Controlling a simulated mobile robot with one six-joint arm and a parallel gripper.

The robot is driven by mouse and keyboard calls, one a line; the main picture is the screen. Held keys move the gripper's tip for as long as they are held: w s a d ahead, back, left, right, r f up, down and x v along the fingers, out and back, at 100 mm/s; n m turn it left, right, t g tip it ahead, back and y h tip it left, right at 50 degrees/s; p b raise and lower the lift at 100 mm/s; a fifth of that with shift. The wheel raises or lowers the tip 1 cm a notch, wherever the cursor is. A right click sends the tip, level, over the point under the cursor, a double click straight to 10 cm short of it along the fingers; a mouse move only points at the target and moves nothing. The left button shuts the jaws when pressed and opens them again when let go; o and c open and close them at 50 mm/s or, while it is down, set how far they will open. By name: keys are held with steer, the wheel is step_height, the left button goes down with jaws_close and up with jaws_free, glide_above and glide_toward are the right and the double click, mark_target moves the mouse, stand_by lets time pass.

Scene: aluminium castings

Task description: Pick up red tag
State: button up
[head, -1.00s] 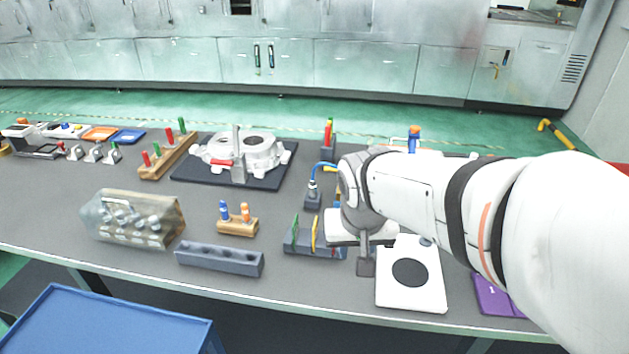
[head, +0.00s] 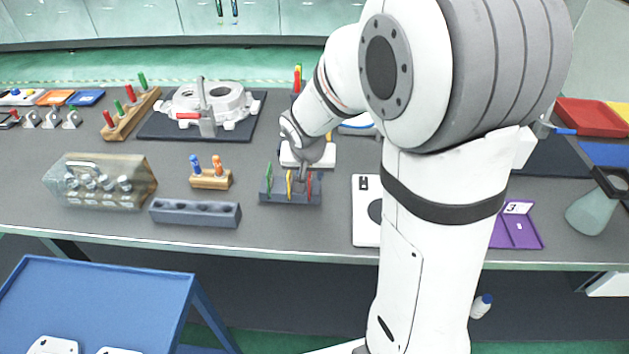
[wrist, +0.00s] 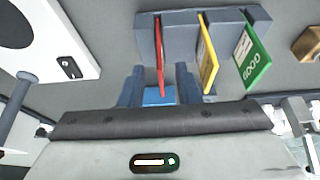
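The red tag (head: 309,184) stands upright on edge at the right end of a dark grey slotted rack (head: 285,196), beside a yellow tag (head: 290,181) and a green tag (head: 268,178). In the wrist view the red tag (wrist: 160,68) is seen nearly edge-on, with the yellow tag (wrist: 207,55) and green tag (wrist: 251,58) to its right. My gripper (wrist: 159,85) is open, its fingers apart on either side of the red tag's near end. I cannot tell whether they touch it. In the head view my gripper (head: 303,178) is partly hidden by the wrist.
A white plate with a dark disc (head: 366,210) lies right of the rack. A wooden block with blue and orange pegs (head: 211,180) stands to its left, and a grey slotted block (head: 195,213) lies nearer the front edge. My arm hides much of the table at right.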

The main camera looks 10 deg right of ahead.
steer(key=shift+w+f, duration=0.15)
steer(key=shift+f, duration=0.2)
steer(key=shift+c, duration=0.2)
jaws_close()
